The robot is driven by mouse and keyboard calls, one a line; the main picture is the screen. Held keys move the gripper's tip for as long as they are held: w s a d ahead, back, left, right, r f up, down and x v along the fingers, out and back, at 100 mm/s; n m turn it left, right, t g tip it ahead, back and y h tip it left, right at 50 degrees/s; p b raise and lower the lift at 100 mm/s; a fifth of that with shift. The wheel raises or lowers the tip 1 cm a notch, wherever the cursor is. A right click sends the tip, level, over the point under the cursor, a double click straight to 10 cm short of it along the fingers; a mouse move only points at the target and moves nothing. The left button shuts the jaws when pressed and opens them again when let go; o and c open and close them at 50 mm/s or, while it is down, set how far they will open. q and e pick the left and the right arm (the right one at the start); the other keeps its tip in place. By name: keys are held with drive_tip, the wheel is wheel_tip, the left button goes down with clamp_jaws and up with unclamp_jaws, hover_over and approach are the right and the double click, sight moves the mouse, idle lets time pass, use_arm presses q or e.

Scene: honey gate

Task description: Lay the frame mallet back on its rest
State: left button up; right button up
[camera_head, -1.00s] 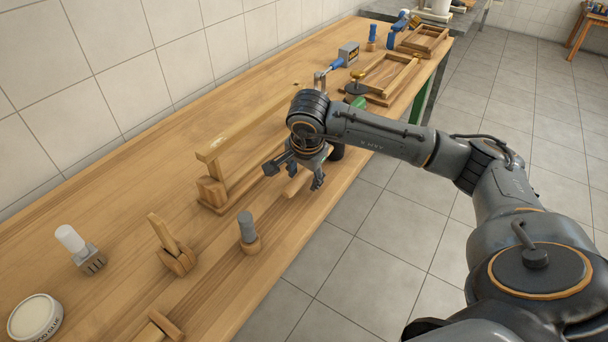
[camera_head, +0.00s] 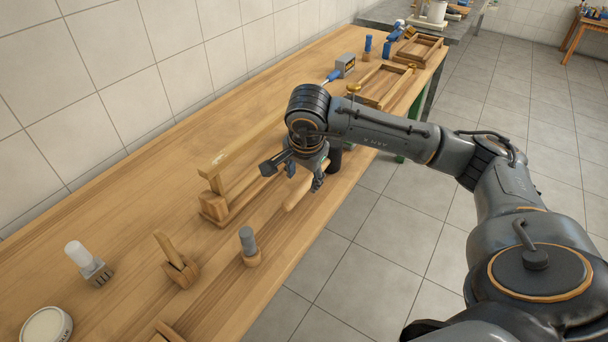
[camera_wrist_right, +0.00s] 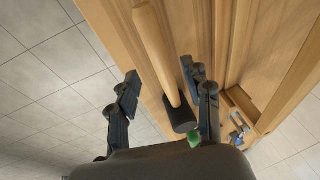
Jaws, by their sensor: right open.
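The mallet has a pale wooden handle and a black head. In the head view its handle (camera_head: 297,196) lies near the bench's front edge, below my right gripper (camera_head: 292,175), with the head (camera_head: 335,158) partly behind my wrist. In the right wrist view the handle (camera_wrist_right: 154,50) runs between the two spread fingers of my right gripper (camera_wrist_right: 160,72), and the black head (camera_wrist_right: 180,114) is close to the right finger. My right gripper is open, not closed on the handle. I cannot make out a rest for certain. My left gripper is out of view.
A long wooden beam (camera_head: 232,153) on a block stands behind the mallet. A grey-topped peg (camera_head: 248,242), a wooden clamp-like piece (camera_head: 177,262) and a white-handled tool (camera_head: 86,260) stand nearer. Wooden frames (camera_head: 385,84) lie farther along. Bare floor lies right.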

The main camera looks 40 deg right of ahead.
drive_tip(key=shift+r, duration=0.1)
idle(0.8)
drive_tip(key=shift+r+p, duration=1.2)
drive_tip(key=shift+r, duration=0.75)
